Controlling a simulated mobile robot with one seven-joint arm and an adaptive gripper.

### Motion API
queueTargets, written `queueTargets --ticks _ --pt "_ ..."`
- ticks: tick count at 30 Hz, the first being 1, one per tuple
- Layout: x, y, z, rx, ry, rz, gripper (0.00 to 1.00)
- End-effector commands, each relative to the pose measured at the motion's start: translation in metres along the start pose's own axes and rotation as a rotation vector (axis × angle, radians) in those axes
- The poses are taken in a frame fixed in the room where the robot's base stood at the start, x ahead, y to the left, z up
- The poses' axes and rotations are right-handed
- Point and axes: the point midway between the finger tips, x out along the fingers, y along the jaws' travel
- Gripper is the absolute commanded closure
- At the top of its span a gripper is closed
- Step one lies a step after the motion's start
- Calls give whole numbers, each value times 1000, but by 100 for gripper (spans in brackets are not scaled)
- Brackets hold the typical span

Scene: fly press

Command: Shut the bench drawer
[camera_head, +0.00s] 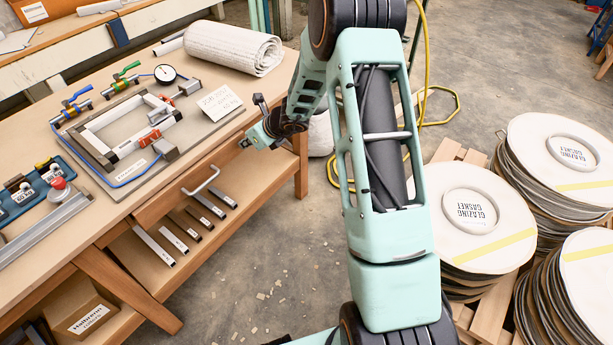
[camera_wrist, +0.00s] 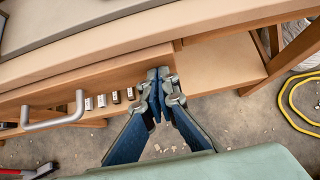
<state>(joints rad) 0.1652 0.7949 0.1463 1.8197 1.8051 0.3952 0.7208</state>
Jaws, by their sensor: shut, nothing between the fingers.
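The bench drawer's wooden front (camera_head: 160,204) lies under the bench top, with a grey bar handle (camera_head: 201,180) sticking out. The drawer front (camera_wrist: 120,75) and handle (camera_wrist: 55,118) also show in the wrist view, the handle at the left. How far the drawer stands out is hard to tell. My gripper (camera_head: 249,142) is shut and empty at the right end of the drawer, away from the handle. In the wrist view, the closed fingertips (camera_wrist: 158,74) are at the drawer front's right end; I cannot tell whether they touch it.
The bench top holds a clamp fixture (camera_head: 125,135), a rolled white sheet (camera_head: 232,50) and a card (camera_head: 220,102). Several metal bars (camera_head: 158,246) lie below the drawer. Stacks of round gaskets (camera_head: 478,235) stand right. A yellow hose (camera_head: 428,60) lies on the floor. Floor before the drawer is mostly clear.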

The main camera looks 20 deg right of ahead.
Motion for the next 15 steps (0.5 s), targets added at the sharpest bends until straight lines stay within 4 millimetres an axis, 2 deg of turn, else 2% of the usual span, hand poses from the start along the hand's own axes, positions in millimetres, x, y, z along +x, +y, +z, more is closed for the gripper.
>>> queueTargets --ticks 6,15 --pt "10 0 10 0 0 1 100" --pt "13 0 15 -2 -4 1 100"
